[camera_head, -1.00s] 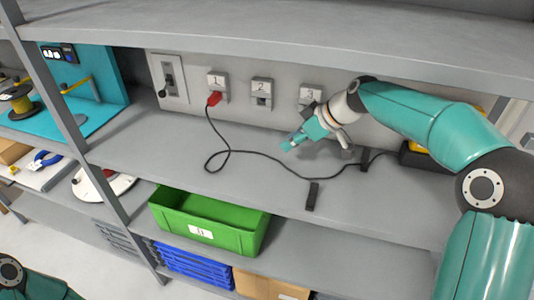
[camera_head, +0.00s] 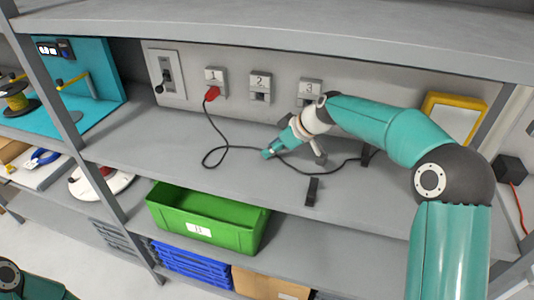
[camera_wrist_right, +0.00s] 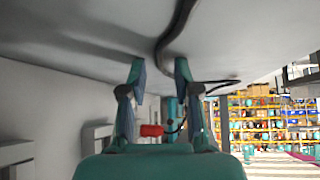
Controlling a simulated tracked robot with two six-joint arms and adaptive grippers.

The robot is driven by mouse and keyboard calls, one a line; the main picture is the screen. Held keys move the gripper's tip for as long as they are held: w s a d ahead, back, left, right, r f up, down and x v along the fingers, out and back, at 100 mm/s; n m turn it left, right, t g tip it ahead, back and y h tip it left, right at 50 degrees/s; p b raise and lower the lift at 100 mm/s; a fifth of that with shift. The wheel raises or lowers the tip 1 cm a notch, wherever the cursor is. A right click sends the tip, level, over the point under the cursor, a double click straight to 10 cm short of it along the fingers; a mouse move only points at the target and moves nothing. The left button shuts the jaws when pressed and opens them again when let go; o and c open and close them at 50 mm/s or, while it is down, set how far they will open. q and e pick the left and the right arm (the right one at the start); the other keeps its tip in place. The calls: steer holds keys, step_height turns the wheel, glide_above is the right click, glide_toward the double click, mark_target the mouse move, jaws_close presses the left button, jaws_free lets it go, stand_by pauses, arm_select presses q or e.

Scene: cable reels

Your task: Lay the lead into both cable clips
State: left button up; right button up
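The black lead (camera_head: 240,147) runs from a red plug (camera_head: 212,93) in socket 1, makes a loop on the shelf and passes under my right gripper (camera_head: 268,153) towards the right. One black cable clip (camera_head: 312,191) stands near the shelf's front edge, apart from the lead. Another dark clip (camera_head: 366,155) is farther back on the right; the lead reaches it, but I cannot tell whether it lies inside. In the right wrist view, my right gripper (camera_wrist_right: 160,72) is open, and the lead (camera_wrist_right: 168,45) shows between and beyond its fingertips, not gripped. My left gripper is out of view.
Sockets 2 (camera_head: 260,88) and 3 (camera_head: 309,90) and a lever switch (camera_head: 166,74) line the back panel. The upper shelf (camera_head: 300,35) overhangs the work area. A green bin (camera_head: 245,240) sits below the front edge. The shelf left of the loop is clear.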

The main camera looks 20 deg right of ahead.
steer(key=shift+f, duration=0.1)
jaws_close()
stand_by(1.4)
steer(key=shift+r+p, duration=2.1)
steer(key=shift+r, duration=1)
